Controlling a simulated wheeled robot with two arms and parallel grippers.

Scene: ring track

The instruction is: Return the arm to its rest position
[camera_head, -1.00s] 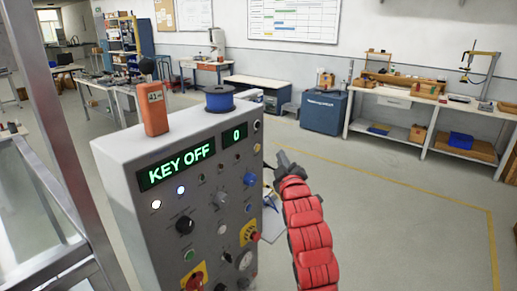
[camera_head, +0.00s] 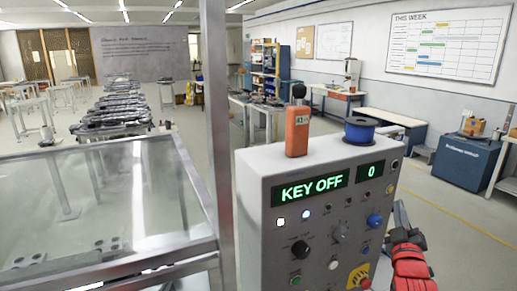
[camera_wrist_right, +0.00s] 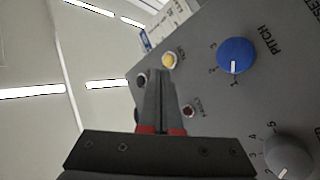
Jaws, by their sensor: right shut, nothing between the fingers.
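My right arm (camera_head: 409,266), with red covers, comes in at the lower right of the head view. Its dark gripper (camera_head: 400,210) is beside the right edge of the grey control panel (camera_head: 255,200). In the right wrist view the gripper (camera_wrist_right: 161,80) is shut and empty, its fingers together in front of the panel face. A blue PITCH knob (camera_wrist_right: 236,56) and a grey knob (camera_wrist_right: 291,155) lie to the right of the fingers. I cannot tell whether the fingertips touch the panel. My left gripper is not in view.
The panel display (camera_head: 312,188) reads KEY OFF. An orange handheld unit (camera_head: 298,130) and a blue spool (camera_head: 361,130) stand on top. A metal-framed clear enclosure (camera_head: 110,200) is at the left. Open floor lies right of the panel.

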